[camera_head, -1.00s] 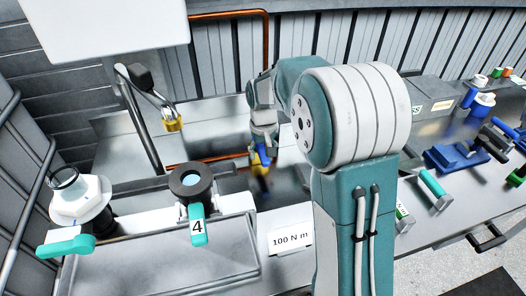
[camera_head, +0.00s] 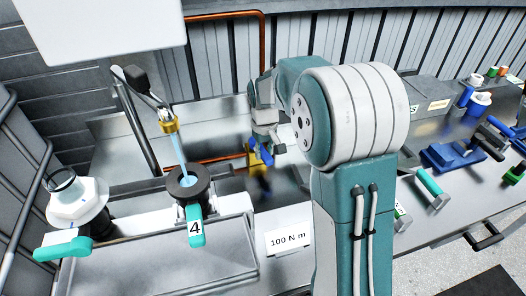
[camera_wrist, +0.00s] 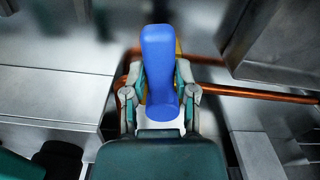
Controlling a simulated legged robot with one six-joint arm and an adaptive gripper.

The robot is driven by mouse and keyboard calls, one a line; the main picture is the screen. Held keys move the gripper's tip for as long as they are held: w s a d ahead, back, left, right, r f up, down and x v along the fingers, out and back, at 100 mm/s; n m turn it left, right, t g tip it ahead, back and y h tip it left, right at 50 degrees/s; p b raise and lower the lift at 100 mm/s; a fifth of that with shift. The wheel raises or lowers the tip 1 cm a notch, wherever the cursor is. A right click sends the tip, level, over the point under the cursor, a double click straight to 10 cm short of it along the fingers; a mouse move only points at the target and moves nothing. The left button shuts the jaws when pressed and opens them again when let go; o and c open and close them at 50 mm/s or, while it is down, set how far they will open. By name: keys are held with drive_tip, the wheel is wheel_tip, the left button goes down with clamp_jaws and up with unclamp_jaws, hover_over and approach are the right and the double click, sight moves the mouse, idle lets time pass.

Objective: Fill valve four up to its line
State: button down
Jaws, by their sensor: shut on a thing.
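Valve four, with a dark round top (camera_head: 188,183) and a teal lever marked 4 (camera_head: 196,227), stands at the sink's front edge in the head view. A stream of water (camera_head: 180,150) runs from the brass spout (camera_head: 168,122) into its opening. The fill line cannot be made out. My gripper (camera_head: 262,140) is behind and right of valve four, shut on a blue handle (camera_head: 261,155). In the wrist view the blue handle (camera_wrist: 160,65) is between my gripper's fingers (camera_wrist: 160,97). A yellow part lies behind the handle.
A white valve with a teal lever (camera_head: 62,245) stands at the left. A copper pipe (camera_head: 264,50) runs along the back wall. A "100 N m" card (camera_head: 289,241) lies on the bench. Blue clamps and other parts crowd the right side.

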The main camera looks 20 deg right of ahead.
sight(263, 152)
drive_tip(key=shift+f, duration=0.1)
drive_tip(key=shift+c, duration=2)
unclamp_jaws()
wheel_tip(263, 152, up, 12)
drive_tip(key=shift+a, duration=0.1)
